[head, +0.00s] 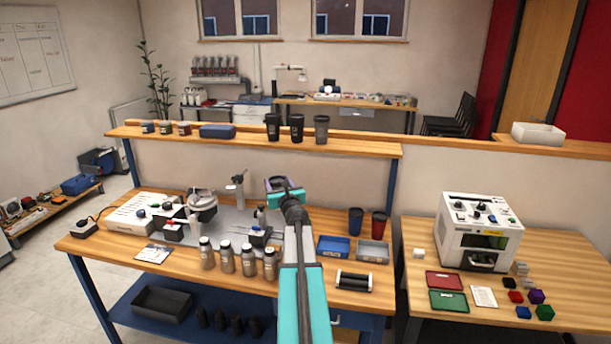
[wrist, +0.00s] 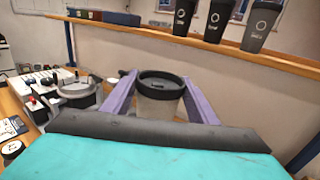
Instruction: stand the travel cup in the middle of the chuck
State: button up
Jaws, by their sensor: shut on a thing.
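The travel cup (wrist: 160,98), with a black lid and a greyish body, sits between the two purple fingers of my gripper (wrist: 158,100) in the wrist view. My gripper is shut on it. In the head view my gripper (head: 279,185) is over the back of the workbench, and my arm mostly hides the cup. A round silver fixture that looks like the chuck (head: 203,200) is on the bench to the left of my gripper. It also shows at the left of the wrist view (wrist: 77,91). I see nothing standing in it.
Several metal bottles (head: 227,257) stand at the bench front. A slim upright post (head: 238,190) rises between fixture and gripper. Dark cups (head: 297,127) stand on the back shelf (head: 240,142). Blue and red cups (head: 356,220) and small trays (head: 333,247) are to the right.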

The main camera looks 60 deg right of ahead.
jog(key=w+a+f+n+t+y, duration=0.1)
jog(key=w+a+f+n+y, duration=0.25)
jog(key=a, duration=0.85)
jog(key=w+a+f+n+t+y, duration=0.1)
jog(key=w+a+n+t+y, duration=0.3)
jog(key=a, duration=0.9)
jog(key=w+a+f+n+g+y, duration=0.15)
jog(key=w+a+y, duration=0.45)
jog(key=a, duration=0.6)
jog(key=s+a+f+n+g+y+b, duration=0.2)
jog(key=s+a+f+n+y+b, duration=0.1)
jog(key=a, duration=0.7)
jog(key=s+a+f+n+g+y+b, duration=0.2)
jog(key=a+f+y, duration=0.3)
jog(key=a, duration=0.6)
jog(key=s+a+f+n+g+y+b, duration=0.3)
jog(key=s+a+f+n+y+b, duration=0.1)
jog(key=a, duration=0.6)
jog(key=shift+a+f+b, duration=0.4)
jog(key=shift+f+b, duration=0.1)
jog(key=shift+f, duration=0.15)
jog(key=shift+y, duration=0.25)
